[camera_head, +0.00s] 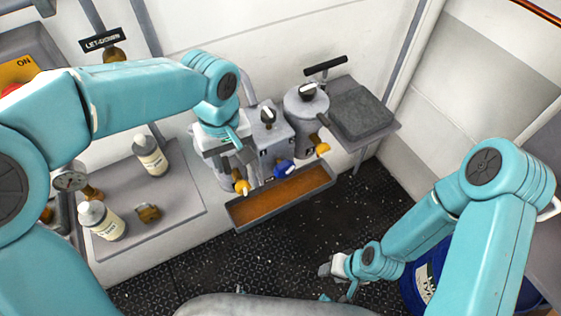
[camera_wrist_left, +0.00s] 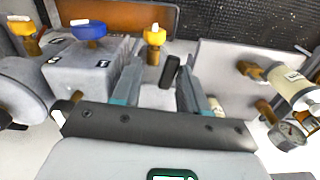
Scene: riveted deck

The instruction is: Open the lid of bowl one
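A grey bowl (camera_head: 224,175) stands at the left of the row on the bench, below my left gripper (camera_head: 226,139), which hides most of it. In the left wrist view its pale lid (camera_wrist_left: 157,97) lies under the gripper, and a black handle (camera_wrist_left: 171,69) stands between the fingers, nearer the right one. My left gripper (camera_wrist_left: 160,88) is open, and its fingers are apart from each other. I cannot read a number on this bowl. My right gripper (camera_head: 338,292) hangs low over the floor, looks open and empty, and is small in view.
A grey box (camera_head: 272,140) with a black knob and a round pot (camera_head: 305,107) stand to the right. Yellow and blue valves stick out over a brown trough (camera_head: 282,197). Two bottles (camera_head: 150,157) (camera_head: 103,221) and a gauge (camera_head: 70,180) are at the left.

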